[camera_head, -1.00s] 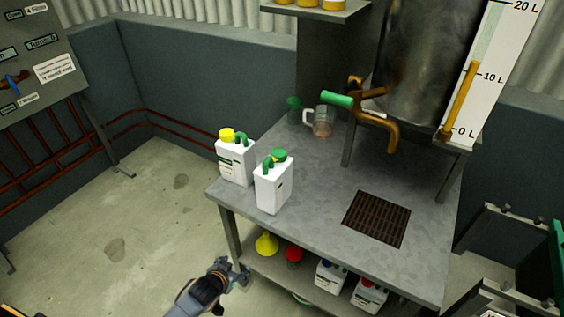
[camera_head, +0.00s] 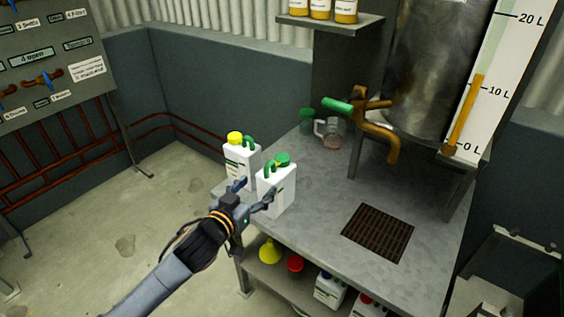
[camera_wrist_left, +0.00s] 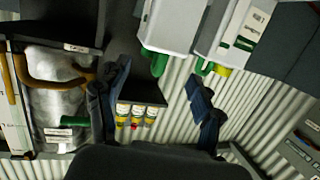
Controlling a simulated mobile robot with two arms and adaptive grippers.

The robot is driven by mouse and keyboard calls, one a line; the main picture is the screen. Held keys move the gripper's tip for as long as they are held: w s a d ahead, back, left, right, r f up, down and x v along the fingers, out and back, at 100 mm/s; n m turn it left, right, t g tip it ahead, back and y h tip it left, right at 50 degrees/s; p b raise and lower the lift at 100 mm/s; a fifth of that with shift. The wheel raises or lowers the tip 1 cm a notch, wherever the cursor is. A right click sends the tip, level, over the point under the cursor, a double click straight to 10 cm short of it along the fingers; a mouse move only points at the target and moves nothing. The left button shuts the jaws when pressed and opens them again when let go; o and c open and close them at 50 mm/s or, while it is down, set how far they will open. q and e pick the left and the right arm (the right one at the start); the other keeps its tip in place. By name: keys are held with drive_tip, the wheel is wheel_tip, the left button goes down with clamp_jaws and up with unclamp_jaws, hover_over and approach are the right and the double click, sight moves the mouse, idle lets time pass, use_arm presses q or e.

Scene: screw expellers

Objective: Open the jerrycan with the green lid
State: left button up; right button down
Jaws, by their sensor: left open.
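The white jerrycan with the green lid (camera_head: 283,159) stands upright near the table's left front corner; its body (camera_head: 276,187) is partly covered by a finger of my left gripper (camera_head: 254,192). The gripper is open and empty, in front of the jerrycans and below lid height; I cannot tell whether it touches them. In the left wrist view, the picture is upside down: the jerrycan (camera_wrist_left: 172,24) is at the top, beyond the open fingers (camera_wrist_left: 157,100). A second white jerrycan (camera_head: 238,163) with a yellow lid stands close behind to the left. My right gripper is out of view.
The metal table (camera_head: 320,228) has a dark floor grate-like drain (camera_head: 378,232). Funnels and more jerrycans sit on the lower shelf.

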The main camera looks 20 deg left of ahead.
sight(274, 166)
use_arm(q)
drive_tip(key=w, duration=0.2)
drive_tip(key=w+d, duration=0.1)
drive_tip(key=w, duration=0.4)
drive_tip(key=shift+w+d+r, duration=0.1)
drive_tip(key=shift+d+r, duration=0.15)
drive_tip(key=shift+x, duration=0.8)
drive_tip(key=x, duration=0.4)
drive_tip(key=shift+w+d+r+p, duration=0.2)
drive_tip(key=shift+w+d+p, duration=0.1)
drive_tip(key=shift+p, duration=0.05)
drive_tip(key=shift+s, duration=0.1)
drive_tip(key=c, duration=0.8)
